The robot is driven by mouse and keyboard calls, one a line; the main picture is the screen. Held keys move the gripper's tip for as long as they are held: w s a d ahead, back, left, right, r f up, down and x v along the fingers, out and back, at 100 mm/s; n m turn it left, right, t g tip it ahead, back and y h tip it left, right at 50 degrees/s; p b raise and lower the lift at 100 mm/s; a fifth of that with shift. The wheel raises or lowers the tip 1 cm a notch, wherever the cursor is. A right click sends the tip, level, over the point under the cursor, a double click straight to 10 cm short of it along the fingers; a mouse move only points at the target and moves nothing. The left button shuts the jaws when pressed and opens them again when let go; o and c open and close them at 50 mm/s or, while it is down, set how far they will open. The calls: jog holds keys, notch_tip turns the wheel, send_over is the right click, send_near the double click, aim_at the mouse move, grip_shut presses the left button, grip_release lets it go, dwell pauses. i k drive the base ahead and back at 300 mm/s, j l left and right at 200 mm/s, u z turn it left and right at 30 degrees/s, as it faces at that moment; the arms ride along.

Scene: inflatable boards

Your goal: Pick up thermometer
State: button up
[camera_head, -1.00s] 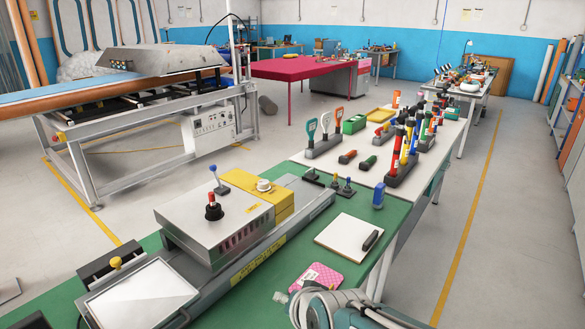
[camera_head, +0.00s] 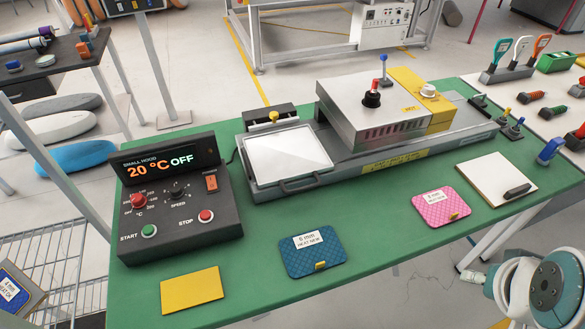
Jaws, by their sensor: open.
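I cannot make out a thermometer for certain. A small blue upright object (camera_head: 549,151) stands at the right end of the green table (camera_head: 400,245); it is too small to tell what it is. A dark control box (camera_head: 178,195) at the left of the table shows "20 °C OFF" on its display. Part of my arm, white and teal, shows at the lower right, in front of the table. My gripper's fingers are outside the view.
A metal press (camera_head: 375,105) with a white plate (camera_head: 287,150) fills the table's back. A yellow card (camera_head: 191,290), blue pad (camera_head: 312,251), pink pad (camera_head: 441,207) and white board (camera_head: 497,181) lie along the front. Tools stand on a white table (camera_head: 545,115) at right.

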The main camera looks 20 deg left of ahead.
aim_at(555, 145)
jog(key=u, duration=1.25)
jog(key=z, duration=1.9)
jog(key=i+l+u, duration=0.3)
jog(key=i+l, duration=0.3)
jog(key=i+l+u, duration=0.1)
jog(key=i+l, duration=0.2)
jog(key=i+l+u, duration=0.15)
jog(key=i+l, duration=0.2)
jog(key=i+l+u, duration=0.15)
jog(key=l, duration=0.25)
jog(key=i+l+u, duration=0.15)
jog(key=i+l, duration=0.2)
jog(key=i+l+u, duration=0.1)
jog(key=l, duration=0.45)
jog(key=i, duration=0.1)
